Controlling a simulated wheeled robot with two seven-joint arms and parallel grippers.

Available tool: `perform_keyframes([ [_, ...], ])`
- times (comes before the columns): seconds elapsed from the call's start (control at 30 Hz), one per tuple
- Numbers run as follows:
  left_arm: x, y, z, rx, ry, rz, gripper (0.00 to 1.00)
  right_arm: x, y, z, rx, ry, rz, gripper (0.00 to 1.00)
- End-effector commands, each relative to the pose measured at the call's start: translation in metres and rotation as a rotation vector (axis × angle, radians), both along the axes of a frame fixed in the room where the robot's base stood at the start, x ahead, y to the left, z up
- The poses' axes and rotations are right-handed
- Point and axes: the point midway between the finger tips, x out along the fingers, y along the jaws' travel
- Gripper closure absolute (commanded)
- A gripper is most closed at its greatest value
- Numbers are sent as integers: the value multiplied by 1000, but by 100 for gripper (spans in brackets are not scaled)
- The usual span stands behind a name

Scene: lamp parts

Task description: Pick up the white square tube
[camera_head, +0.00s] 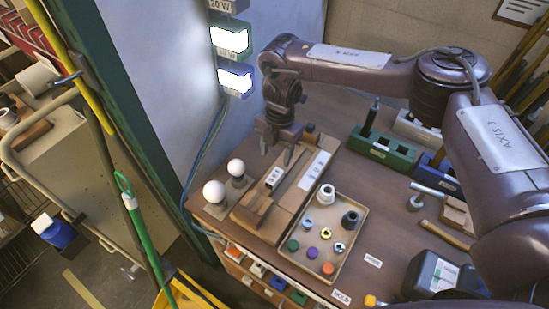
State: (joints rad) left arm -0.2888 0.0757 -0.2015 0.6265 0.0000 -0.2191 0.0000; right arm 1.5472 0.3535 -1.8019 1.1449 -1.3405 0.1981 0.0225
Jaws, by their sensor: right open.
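A long white square-sided piece (316,172), with dark marks on its top, lies at the back of the workbench on a wooden board. It looks like the white square tube, though I cannot see whether it is hollow. A shorter white piece with dark marks (274,177) lies to its left on the same wooden fixture. My right gripper (276,153) points down above the back of the fixture, open, with nothing visible between its fingers. It is up and left of the long white piece and appears apart from it. My left gripper is not in view.
A beige tray (290,262) of round coloured parts stands in front. Two white bulbs (214,192) stand at left by a grey wall panel. A green block (381,149) and a dark case (432,272) are on the right.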

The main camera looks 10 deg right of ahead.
Motion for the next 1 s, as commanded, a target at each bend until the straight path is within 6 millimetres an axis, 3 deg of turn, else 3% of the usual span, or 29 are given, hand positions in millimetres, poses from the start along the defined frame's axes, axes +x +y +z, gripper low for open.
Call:
perform_keyframes([
  [0.43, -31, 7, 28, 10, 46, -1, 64, -7, 2, -49, -3, 4, 2, 47],
  [0.6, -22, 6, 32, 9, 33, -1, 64, -8, 4, -72, -1, 2, 1, 47],
  [0.87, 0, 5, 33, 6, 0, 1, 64, -7, 4, -77, 0, 0, 1, 47],
  [1.0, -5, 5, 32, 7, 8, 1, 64, -7, 4, -76, 0, 0, 1, 63],
])
